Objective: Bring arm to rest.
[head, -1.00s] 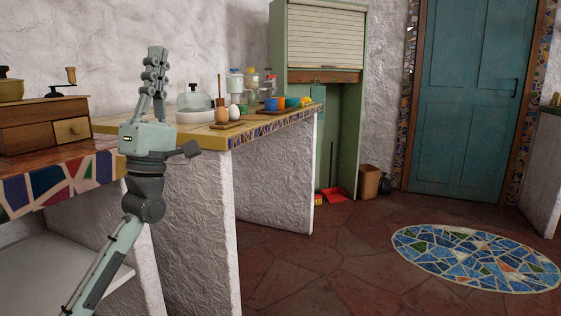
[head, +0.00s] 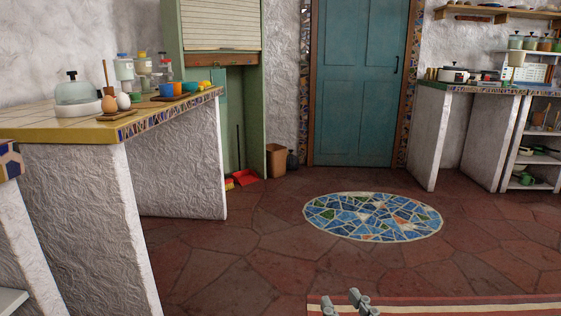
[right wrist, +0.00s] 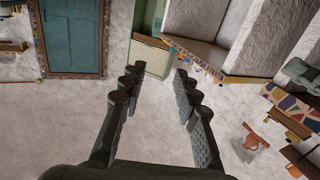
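My right gripper (head: 343,303) shows only as two fingertips at the bottom edge of the head view, in front of the floor and a striped rug. The rest of that arm is out of this view. In the right wrist view the right gripper (right wrist: 153,85) has its two dark fingers spread apart, with nothing between them. No object is in contact with the fingers there. My left gripper is in neither current view.
A mosaic-edged counter (head: 55,121) on white walls stands left, holding a glass dome (head: 78,93) and cups. A teal door (head: 363,85) is at the back. The floor around the round blue mosaic (head: 372,217) is clear. A striped rug (head: 480,308) lies in front.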

